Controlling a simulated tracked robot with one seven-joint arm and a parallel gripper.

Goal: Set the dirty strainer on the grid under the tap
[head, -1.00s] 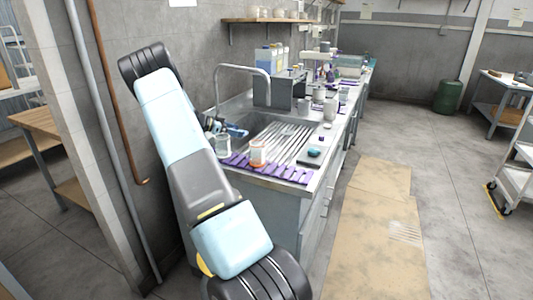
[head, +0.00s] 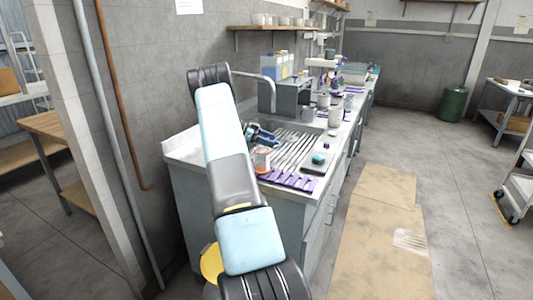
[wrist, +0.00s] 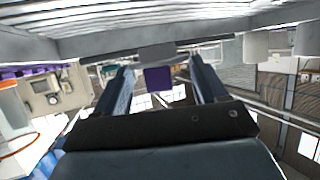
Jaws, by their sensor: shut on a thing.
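My gripper (head: 262,136) is beyond my forearm in the head view, low over the sink area; its fingers are small there. In the wrist view my gripper (wrist: 164,78) has two blue-grey fingers, with a small purple piece (wrist: 157,79) and a grey piece between them. I take this for part of the strainer, whose bowl I cannot make out. The ribbed metal draining grid (head: 292,146) lies right of my gripper; ribbed metal also crosses the top of the wrist view (wrist: 150,14).
An orange-marked jar (head: 262,160) stands near the counter's front, beside a purple strip (head: 288,180). A dark tray with a teal item (head: 318,160) is at the right edge. Grey containers (head: 334,116) stand behind the grid.

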